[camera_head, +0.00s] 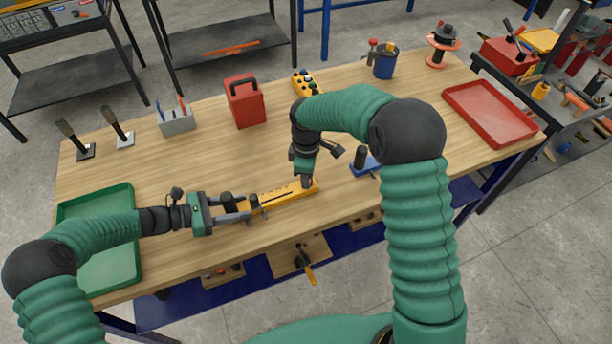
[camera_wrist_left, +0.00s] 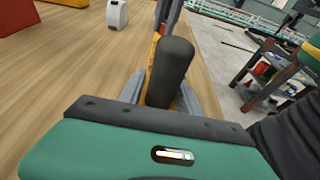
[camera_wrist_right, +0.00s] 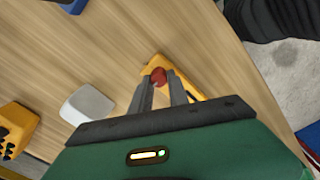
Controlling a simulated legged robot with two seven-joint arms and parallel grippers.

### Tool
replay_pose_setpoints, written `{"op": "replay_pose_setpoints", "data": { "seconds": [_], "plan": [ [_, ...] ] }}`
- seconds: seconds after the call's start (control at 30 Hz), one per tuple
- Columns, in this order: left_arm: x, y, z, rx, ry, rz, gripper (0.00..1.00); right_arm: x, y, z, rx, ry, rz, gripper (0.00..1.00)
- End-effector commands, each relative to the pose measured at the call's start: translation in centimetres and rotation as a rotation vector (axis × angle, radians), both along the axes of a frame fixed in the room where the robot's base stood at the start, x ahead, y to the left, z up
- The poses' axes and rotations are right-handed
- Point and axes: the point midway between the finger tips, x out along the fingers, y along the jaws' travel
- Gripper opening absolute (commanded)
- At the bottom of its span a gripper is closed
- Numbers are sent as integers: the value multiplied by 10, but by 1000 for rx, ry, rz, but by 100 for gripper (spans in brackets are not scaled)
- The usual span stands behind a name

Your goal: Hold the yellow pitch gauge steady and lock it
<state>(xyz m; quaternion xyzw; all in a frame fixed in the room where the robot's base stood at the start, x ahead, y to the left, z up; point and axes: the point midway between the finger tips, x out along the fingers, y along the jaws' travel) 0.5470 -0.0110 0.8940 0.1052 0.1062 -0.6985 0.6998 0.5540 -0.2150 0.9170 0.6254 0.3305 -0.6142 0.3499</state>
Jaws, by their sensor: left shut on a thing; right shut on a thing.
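The yellow pitch gauge (camera_head: 285,194) lies along the front of the wooden workbench. My left gripper (camera_head: 250,208) is shut at its left end, with a black upright handle (camera_wrist_left: 170,72) between its fingers. The exact contact is partly hidden by this handle. My right gripper (camera_head: 306,184) points down at the gauge's right end. In the right wrist view its fingers (camera_wrist_right: 160,90) are closed around a red knob (camera_wrist_right: 158,76) on the yellow gauge (camera_wrist_right: 183,84). The knob is hidden in the head view.
A blue block with a black knob (camera_head: 364,165) is right of the gauge. A red box (camera_head: 245,102), grey holder (camera_head: 177,122) and blue cup (camera_head: 384,66) stand further back. A green tray (camera_head: 130,195) is left, a red tray (camera_head: 490,113) right. The bench's front edge is close.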

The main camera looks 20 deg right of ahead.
Motion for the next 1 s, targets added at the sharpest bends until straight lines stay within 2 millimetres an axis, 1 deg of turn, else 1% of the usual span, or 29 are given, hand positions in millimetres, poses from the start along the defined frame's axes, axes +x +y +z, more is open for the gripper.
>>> {"op": "replay_pose_setpoints", "data": {
  "seconds": [0.03,0.57,0.6,0.73,0.77,1.0],
  "plan": [
    [0,2,-1,4,0,0,18,0,-5,0,-6,-2,7,0],
    [-1,1,-1,3,1,-2,18,1,-4,1,-6,-3,33,0],
    [-1,1,-1,3,1,-2,18,1,-4,1,-6,-3,33,23],
    [-1,1,-1,3,1,-3,18,1,-3,1,-4,-3,33,40],
    [-1,1,-1,2,1,-3,18,1,-3,1,-3,-3,33,43],
    [-1,0,-1,1,1,-4,18,1,-1,0,-1,-2,34,43]
  ]
}}
